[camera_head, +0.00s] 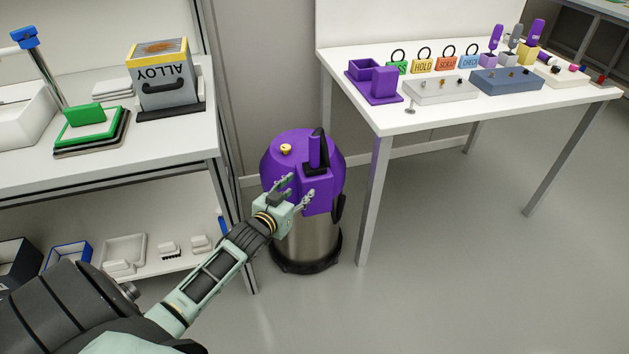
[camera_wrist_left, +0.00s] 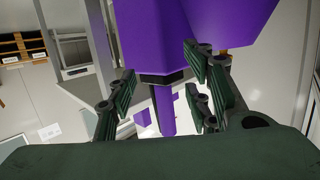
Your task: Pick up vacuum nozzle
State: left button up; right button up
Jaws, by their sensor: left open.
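The vacuum (camera_head: 305,245) stands on the floor between the shelf unit and the table, with a steel body and a purple top. The vacuum nozzle (camera_head: 314,150), a purple upright cylinder with black parts beside it, sits in a purple holder (camera_head: 317,198) on the vacuum's front. My left gripper (camera_head: 296,190) is open at the holder's left side, below the nozzle. In the left wrist view the purple nozzle (camera_wrist_left: 167,118) and its black collar (camera_wrist_left: 161,77) show between the spread fingers; contact cannot be told. My right gripper is not in view.
A white table (camera_head: 440,112) with tags and boxes stands to the right, its near leg (camera_head: 375,200) close to the vacuum. A shelf unit (camera_head: 215,125) with a grey ALLOY box (camera_head: 163,88) stands left. Open floor (camera_head: 450,260) lies front right.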

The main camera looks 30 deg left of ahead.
aim_at(312, 153)
pick_arm(q)
jog(key=w+r+t+b, duration=0.1)
jog(key=r, duration=0.1)
jog(key=w+r+t+b, duration=0.1)
jog(key=r, duration=0.2)
jog(key=r+b, duration=0.1)
jog(key=r, duration=0.1)
jog(key=shift+w+r+t+h+b, duration=0.3)
jog(key=shift+w+r+t+b, duration=0.05)
jog(key=shift+w+r+t, duration=0.05)
jog(key=shift+w+a, duration=0.15)
jog(key=shift+w, duration=0.7)
jog(key=shift+w+b, duration=0.4)
jog(key=shift+w, duration=0.35)
jog(key=w, duration=0.2)
jog(key=w+b, duration=0.1)
jog(key=shift+w+a, duration=0.3)
jog(key=shift+w, duration=0.3)
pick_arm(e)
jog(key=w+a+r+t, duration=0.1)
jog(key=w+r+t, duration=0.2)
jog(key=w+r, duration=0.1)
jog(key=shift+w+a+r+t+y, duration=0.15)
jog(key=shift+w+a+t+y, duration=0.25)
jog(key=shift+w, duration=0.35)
pick_arm(q)
grip_shut()
